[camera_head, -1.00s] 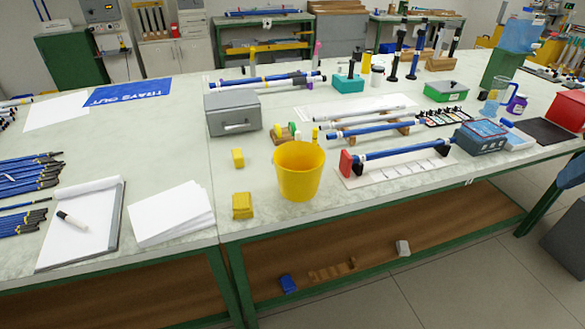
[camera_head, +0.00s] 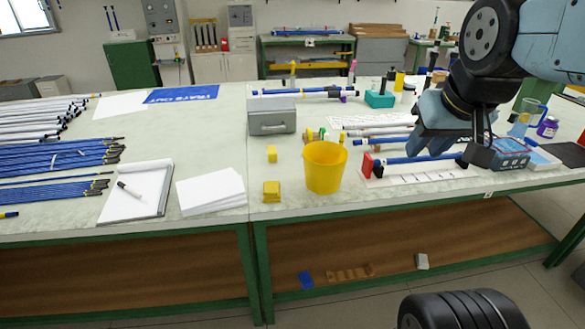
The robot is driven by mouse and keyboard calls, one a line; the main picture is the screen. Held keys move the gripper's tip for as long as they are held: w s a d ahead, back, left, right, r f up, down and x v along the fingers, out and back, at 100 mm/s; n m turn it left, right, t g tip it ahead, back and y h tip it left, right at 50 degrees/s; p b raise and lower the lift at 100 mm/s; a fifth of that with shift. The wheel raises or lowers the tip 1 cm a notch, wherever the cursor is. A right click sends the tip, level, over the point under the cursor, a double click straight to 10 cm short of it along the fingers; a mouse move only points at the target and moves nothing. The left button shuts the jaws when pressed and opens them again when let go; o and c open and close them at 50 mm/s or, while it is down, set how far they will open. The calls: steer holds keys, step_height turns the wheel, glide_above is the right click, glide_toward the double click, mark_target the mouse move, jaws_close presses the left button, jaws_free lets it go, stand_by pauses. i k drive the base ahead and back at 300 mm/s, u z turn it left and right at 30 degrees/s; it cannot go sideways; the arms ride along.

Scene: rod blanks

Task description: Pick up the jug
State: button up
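A clear bluish jug (camera_head: 525,119) with a handle on its right stands upright on the bench at the far right, partly behind the dark blue box. My arm reaches in from the upper right, and my gripper (camera_head: 430,138) hangs over the bench to the left of the jug, apart from it. The gripper appears as a blue-grey shape seen from the side, and the gap between its fingers cannot be made out. Nothing is clearly seen in it.
A yellow bucket (camera_head: 325,168) stands near the front edge, left of my gripper. A blue rod (camera_head: 410,159) on a red-ended stand lies below the gripper. A dark blue box (camera_head: 498,153) and purple-labelled bottle (camera_head: 548,127) stand close to the jug.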

mark_target(529, 107)
steer(key=u, duration=0.15)
steer(key=k, duration=0.9)
steer(key=u, duration=0.25)
steer(key=i, duration=0.95)
steer(key=z, duration=1.15)
